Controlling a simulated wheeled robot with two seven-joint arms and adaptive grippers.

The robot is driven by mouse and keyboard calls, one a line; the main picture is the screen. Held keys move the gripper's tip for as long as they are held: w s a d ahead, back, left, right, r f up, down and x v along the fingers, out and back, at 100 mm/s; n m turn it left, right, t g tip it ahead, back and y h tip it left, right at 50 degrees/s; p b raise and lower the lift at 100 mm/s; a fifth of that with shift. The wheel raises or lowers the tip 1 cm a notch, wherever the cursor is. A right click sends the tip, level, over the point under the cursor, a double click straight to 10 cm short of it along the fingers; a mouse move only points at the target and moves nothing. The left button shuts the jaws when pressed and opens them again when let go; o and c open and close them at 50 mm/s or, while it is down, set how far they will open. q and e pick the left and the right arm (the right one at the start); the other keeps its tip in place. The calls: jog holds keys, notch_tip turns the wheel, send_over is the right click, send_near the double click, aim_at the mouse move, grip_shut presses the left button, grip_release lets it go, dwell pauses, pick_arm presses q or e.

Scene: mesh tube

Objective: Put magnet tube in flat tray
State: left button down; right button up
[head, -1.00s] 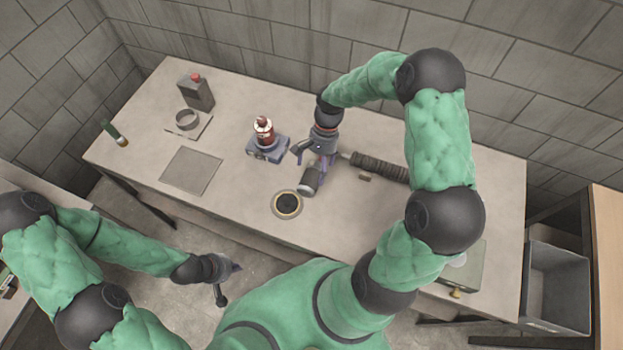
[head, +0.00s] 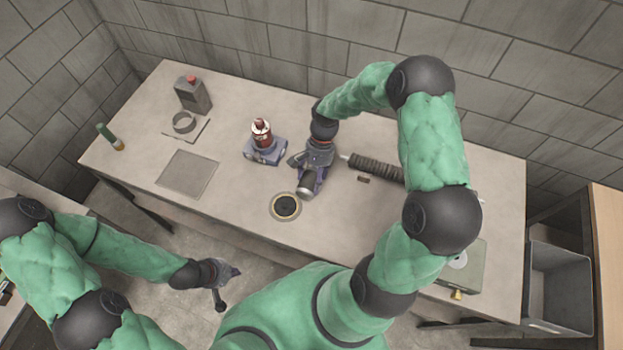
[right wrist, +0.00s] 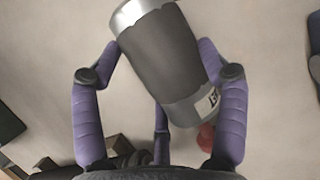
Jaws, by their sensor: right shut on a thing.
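The magnet tube (head: 306,187) is a dark grey cylinder with a silver end. It also shows in the right wrist view (right wrist: 165,55), tilted between the purple fingers, with a white label near its lower end. My right gripper (head: 311,178) is shut on it, with fingers touching both sides. Whether the tube still touches the table cannot be told. The flat tray (head: 188,174) is a thin grey square on the table, well to the left, and looks empty. My left gripper (head: 229,283) has its fingers spread and is empty, off the table's front edge.
A dark round dish (head: 285,207) lies near the front edge. A ribbed dark tube (head: 376,168) lies right of my gripper. A grey can (head: 193,95) stands at the back left.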

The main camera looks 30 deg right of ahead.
aim_at(312, 181)
jog(key=shift+r, duration=0.1)
jog(key=shift+r, duration=0.2)
notch_tip(312, 181, up, 3)
jog(key=shift+s+a+r+p, duration=0.1)
jog(key=shift+r+p, duration=0.05)
jog(key=shift+p, duration=0.55)
jog(key=s+r, duration=0.1)
jog(key=s+a+r+p, duration=0.1)
jog(key=r, duration=0.1)
jog(key=s+a+r, duration=0.1)
jog(key=r, duration=0.1)
jog(key=shift+s+a, duration=0.1)
jog(key=shift+s, duration=0.2)
jog(key=s+a+r, duration=0.1)
jog(key=s, duration=0.1)
jog(key=s+a+r+p, duration=0.1)
jog(key=s+a, duration=0.1)
jog(key=s, duration=0.1)
jog(key=s+a+r+p, duration=0.1)
jog(key=s+a+r, duration=0.1)
jog(key=s, duration=0.1)
